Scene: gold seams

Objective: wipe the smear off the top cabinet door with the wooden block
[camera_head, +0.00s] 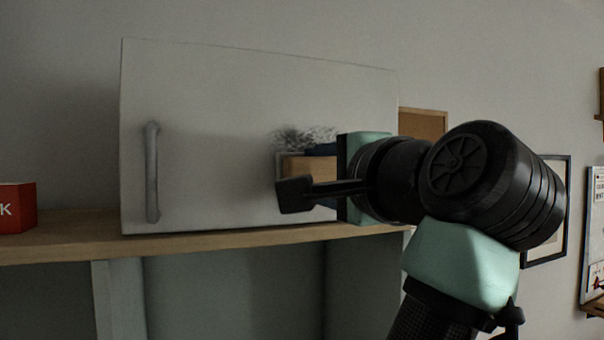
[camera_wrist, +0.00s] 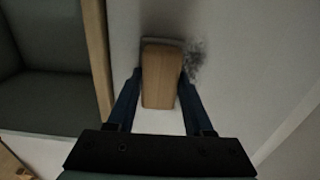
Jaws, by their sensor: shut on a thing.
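The white cabinet door (camera_head: 210,120) faces me above a wooden shelf, with a grey vertical handle (camera_head: 152,172) at its left. A dark grey smear (camera_head: 305,136) marks the door right of its middle. My gripper (camera_head: 300,172) is shut on the wooden block (camera_head: 310,166), which is at the door just below the visible smear. In the wrist view the block (camera_wrist: 160,76) sits between the two blue fingers, its far end at the door face. The smear (camera_wrist: 194,58) shows beside the block's far right corner there. My gripper and block hide part of the door.
The wooden shelf (camera_head: 75,246) runs below the cabinet, with open compartments under it. A red box (camera_head: 16,208) stands on it at the far left. A cork board (camera_head: 422,123) and a dark picture frame (camera_head: 566,205) are on the wall at right.

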